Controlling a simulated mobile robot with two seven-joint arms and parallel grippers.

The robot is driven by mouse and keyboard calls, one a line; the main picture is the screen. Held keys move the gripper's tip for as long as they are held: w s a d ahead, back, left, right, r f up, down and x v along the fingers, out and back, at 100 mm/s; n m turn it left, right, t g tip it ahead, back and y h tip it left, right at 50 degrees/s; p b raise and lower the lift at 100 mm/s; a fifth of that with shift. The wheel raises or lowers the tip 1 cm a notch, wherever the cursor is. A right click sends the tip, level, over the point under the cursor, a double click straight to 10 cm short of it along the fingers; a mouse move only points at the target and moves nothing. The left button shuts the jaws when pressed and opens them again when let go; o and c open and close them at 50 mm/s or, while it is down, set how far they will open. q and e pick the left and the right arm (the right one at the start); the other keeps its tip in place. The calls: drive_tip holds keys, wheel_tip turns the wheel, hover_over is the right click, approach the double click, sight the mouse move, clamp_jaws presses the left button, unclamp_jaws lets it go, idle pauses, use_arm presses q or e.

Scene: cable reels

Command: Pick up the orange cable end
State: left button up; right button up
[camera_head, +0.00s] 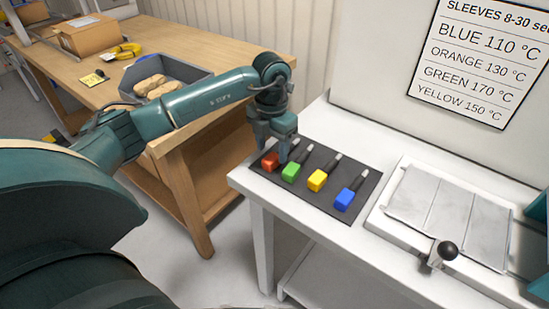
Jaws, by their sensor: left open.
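The orange cable end (269,162) is a small orange-red block with a dark stem, at the left end of a row on a dark mat (335,208). My left gripper (272,151) is open and points down right over it. One finger hangs close beside the block's right side. The fingers partly hide the orange end and its stem, and I cannot tell whether they touch it. My right gripper is not in view.
Green (291,172), yellow (317,180) and blue (345,199) cable ends lie to the right on the mat. A metal-plated device (450,218) with a black-knobbed lever (446,251) stands farther right. A wooden bench (185,135) with a grey bin is behind my left arm.

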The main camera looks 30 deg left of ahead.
use_arm(q)
drive_tip(key=shift+f, duration=1.45)
drive_tip(key=shift+c, duration=0.4)
drive_tip(key=c, duration=1)
drive_tip(key=shift+r, duration=0.1)
